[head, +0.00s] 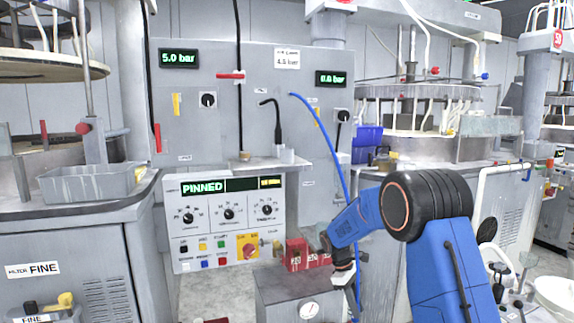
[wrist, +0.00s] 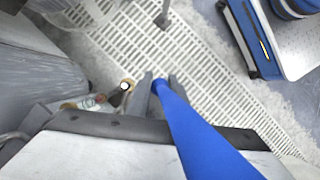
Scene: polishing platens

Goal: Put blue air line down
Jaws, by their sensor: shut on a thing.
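The blue air line (head: 322,128) hangs from the upper part of the grey panel in the head view. It curves down to the right, passing behind my arm. In the wrist view the blue air line (wrist: 195,125) runs from the bottom edge up to my gripper (wrist: 160,86). The two dark fingers are shut on its end.
A control panel (head: 228,215) reads PINNED. A blue bin (head: 366,142) stands on the right bench. In the wrist view a pale grated floor (wrist: 215,70) lies beyond a dark-edged grey surface (wrist: 100,155).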

